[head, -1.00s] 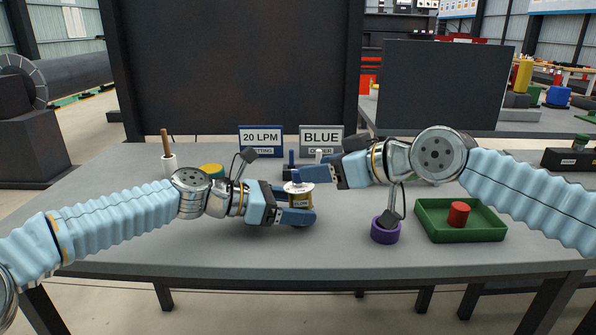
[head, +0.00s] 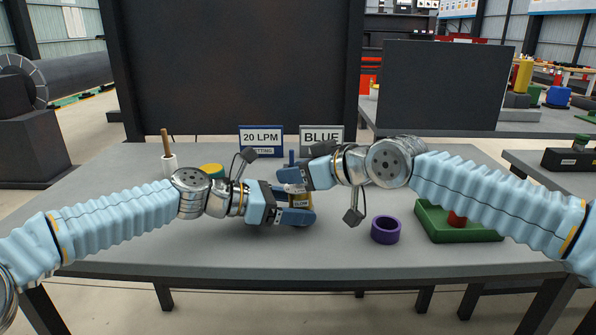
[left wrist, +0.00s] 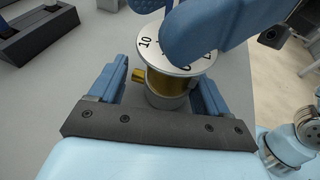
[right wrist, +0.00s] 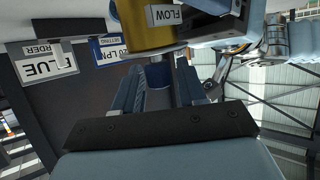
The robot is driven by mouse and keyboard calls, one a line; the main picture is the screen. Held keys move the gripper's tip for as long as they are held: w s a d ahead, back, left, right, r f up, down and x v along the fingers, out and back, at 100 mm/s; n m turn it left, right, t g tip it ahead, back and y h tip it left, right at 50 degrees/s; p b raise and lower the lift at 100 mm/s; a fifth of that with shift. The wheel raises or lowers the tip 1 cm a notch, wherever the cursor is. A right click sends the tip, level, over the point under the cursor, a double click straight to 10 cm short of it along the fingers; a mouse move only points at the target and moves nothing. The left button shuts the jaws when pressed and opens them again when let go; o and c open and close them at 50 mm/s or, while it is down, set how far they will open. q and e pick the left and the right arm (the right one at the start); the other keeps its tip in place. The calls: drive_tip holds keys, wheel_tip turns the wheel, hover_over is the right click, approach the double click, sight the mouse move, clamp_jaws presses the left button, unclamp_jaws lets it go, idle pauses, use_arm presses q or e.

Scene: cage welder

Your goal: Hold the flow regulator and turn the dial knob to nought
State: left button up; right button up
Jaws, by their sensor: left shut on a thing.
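The flow regulator (head: 299,200) is a short gold cylinder with a white numbered dial on top, standing upright in my left gripper (head: 296,205). My left gripper is shut around its body; the gold body and dial (left wrist: 172,60) show between the fingers in the left wrist view. My right gripper (head: 287,176) is at the top of the regulator, and its fingers cover much of the dial. In the right wrist view the dark blue knob (right wrist: 158,76) lies between the right fingers, which are apart. The dial's pointer setting is hidden.
A "20 LPM" sign (head: 261,136) and a "BLUE" sign (head: 321,137) stand behind. A purple ring (head: 385,230) and a green tray (head: 450,232) with a red piece are at right. The front table is clear.

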clamp_jaws()
drive_tip(key=shift+w+g, duration=0.1)
drive_tip(key=shift+g, duration=0.2)
drive_tip(key=shift+f+n+g+y, duration=0.1)
drive_tip(key=shift+n+g+y, duration=0.2)
drive_tip(key=shift+n, duration=0.1)
drive_tip(key=n+g+y, duration=0.2)
drive_tip(key=g, duration=0.1)
drive_tip(key=shift+n, duration=0.4)
drive_tip(key=n+g+y, duration=0.1)
drive_tip(key=n+g, duration=0.3)
drive_tip(key=g, duration=0.1)
drive_tip(key=shift+n+g, duration=0.3)
drive_tip(key=shift+g, duration=0.5)
drive_tip(key=shift+o, duration=1.3)
unclamp_jaws()
